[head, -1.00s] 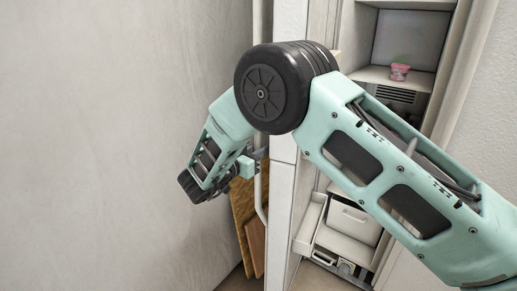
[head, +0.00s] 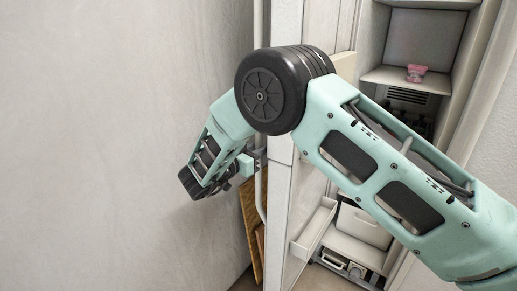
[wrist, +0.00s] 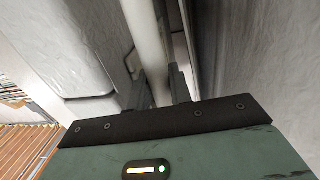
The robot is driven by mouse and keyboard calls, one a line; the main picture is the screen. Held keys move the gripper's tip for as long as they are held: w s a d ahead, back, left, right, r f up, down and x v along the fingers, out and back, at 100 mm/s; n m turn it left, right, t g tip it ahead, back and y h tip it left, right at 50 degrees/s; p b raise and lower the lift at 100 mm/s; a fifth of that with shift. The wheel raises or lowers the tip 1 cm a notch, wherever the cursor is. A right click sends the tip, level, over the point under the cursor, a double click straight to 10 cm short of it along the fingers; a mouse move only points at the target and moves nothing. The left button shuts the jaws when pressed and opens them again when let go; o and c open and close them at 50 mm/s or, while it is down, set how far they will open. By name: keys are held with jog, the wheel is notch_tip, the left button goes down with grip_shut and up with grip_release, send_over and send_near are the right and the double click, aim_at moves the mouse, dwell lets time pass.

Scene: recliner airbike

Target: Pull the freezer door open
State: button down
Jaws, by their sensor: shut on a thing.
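The freezer door (head: 281,215) stands open in the head view, seen nearly edge-on, with its inner side and a door bin (head: 313,232) facing right. Its handle, a long pale bar (head: 262,192), runs down the door's left side. In the wrist view the handle (wrist: 145,35) passes between the two fingers of my gripper (wrist: 157,88), which is shut on it. In the head view my gripper (head: 256,157) is at the handle, partly hidden by my arm. The freezer interior (head: 412,40) shows on the right.
A pink cup (head: 416,73) stands on an inner shelf (head: 405,80). White drawers (head: 362,228) are low inside. A plain wall (head: 110,120) fills the left, with a brown wooden panel (head: 250,225) between it and the door.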

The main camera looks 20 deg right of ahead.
jog(key=c, duration=1.6)
grip_release()
jog(key=v, duration=1.7)
jog(key=shift+a, duration=0.2)
